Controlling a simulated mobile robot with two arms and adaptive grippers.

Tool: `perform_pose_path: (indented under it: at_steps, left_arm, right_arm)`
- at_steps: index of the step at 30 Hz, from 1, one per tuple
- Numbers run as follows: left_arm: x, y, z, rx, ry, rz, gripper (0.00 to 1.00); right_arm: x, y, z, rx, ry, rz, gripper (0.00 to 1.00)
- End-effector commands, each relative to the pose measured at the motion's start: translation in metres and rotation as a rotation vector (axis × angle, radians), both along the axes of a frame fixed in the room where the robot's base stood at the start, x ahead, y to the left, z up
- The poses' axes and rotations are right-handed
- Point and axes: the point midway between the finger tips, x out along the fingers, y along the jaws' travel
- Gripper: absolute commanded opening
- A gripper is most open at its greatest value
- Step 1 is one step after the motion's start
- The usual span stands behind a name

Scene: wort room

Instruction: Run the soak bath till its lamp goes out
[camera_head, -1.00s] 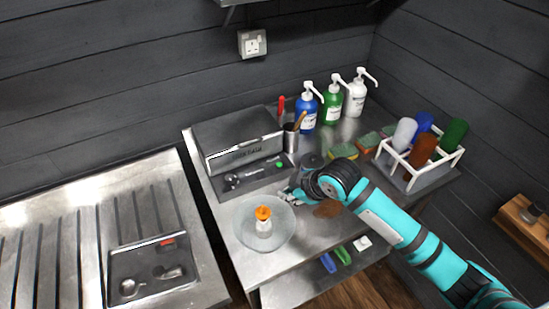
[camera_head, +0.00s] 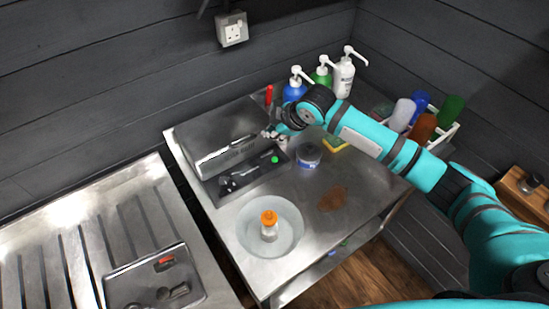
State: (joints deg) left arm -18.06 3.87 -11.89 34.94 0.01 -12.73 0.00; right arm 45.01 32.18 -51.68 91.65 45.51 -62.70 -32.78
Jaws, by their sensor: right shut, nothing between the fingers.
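The soak bath (camera_head: 218,152) is a grey metal box with a closed lid at the back left of the steel table. Its dark front panel (camera_head: 234,188) carries a dark knob or lever and a lit green lamp (camera_head: 275,159). My right gripper (camera_head: 272,133) is just beyond the lamp, at the box's right end, close to the tool cup. It is shut with nothing in it; my wrist partly hides the bottles behind. I cannot tell whether its fingertips touch anything. My left gripper is not in view.
A glass bowl (camera_head: 243,235) holds an orange-capped bottle (camera_head: 268,228). A tin (camera_head: 308,155) and a brown stain (camera_head: 332,198) are on the table (camera_head: 365,185). Pump bottles (camera_head: 344,76) stand behind; a white rack (camera_head: 446,136) of coloured bottles is right. A draining board (camera_head: 90,215) is left.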

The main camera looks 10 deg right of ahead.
Motion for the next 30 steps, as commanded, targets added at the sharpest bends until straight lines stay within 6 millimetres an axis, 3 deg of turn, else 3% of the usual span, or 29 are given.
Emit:
perform_pose_path:
  at_steps: [11,19,30]
  left_arm:
    - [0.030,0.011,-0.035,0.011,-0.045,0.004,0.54]
    - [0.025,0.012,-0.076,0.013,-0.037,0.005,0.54]
    - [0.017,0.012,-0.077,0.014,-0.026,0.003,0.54]
  right_arm:
    - [0.000,0.000,-0.034,0.000,0.000,0.000,0.00]
    - [0.000,0.000,-0.070,0.000,0.000,0.000,0.00]
    - [0.000,0.000,-0.088,0.000,0.000,0.000,0.00]
